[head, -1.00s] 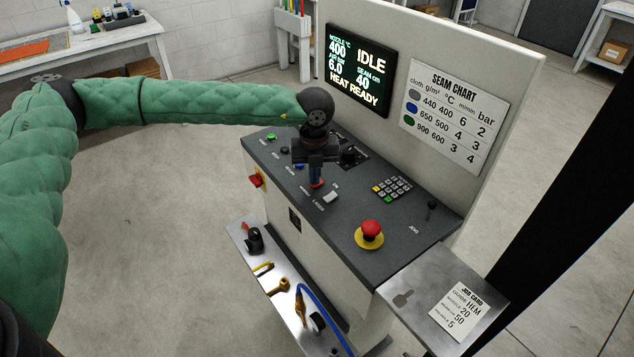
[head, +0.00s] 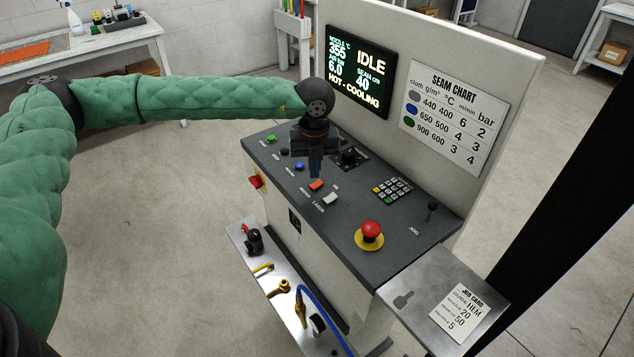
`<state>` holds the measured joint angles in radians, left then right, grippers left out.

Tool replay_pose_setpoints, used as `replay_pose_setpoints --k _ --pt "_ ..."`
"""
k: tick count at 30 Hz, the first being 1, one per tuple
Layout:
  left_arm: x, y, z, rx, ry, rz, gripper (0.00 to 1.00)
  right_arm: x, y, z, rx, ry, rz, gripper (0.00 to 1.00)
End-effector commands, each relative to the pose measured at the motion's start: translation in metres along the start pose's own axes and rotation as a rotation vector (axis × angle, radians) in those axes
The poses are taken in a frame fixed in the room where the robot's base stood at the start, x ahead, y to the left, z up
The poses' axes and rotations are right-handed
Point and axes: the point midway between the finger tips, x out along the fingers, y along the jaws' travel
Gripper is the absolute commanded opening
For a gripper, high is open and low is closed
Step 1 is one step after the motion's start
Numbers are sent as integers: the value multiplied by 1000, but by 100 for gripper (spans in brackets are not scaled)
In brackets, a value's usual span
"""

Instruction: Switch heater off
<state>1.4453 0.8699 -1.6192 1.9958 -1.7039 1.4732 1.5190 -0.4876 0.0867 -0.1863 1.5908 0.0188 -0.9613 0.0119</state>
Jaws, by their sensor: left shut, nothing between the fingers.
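The control console (head: 405,250) stands in the middle of the head view. An orange-red rocker switch (head: 316,185) is on its panel, with a white rocker switch (head: 330,198) just to its right. My left gripper (head: 315,175) points down over the orange-red switch, shut and empty, its tips slightly above or beside it; I cannot tell whether they touch. The display (head: 357,70) reads IDLE, nozzle 355, HOT - COOLING. My right gripper is not in view.
The panel also carries a black knob (head: 348,157), a keypad (head: 392,189), a red emergency button (head: 371,231) and a small joystick (head: 432,207). A seam chart (head: 455,115) hangs on the upright back panel. A metal shelf (head: 275,285) with fittings runs along the console's lower front.

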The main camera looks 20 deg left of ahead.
Motion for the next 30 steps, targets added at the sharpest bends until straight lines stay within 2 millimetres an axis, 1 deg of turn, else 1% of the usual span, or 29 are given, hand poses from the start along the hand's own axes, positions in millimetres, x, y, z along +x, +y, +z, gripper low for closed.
replay_pose_setpoints --k 12,18,30 --pt "-28 0 0 0 -1 -1 0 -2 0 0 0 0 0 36" --pt "-38 0 0 0 -1 0 0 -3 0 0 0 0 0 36" --pt "-41 0 0 0 -1 0 0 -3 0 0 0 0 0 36"
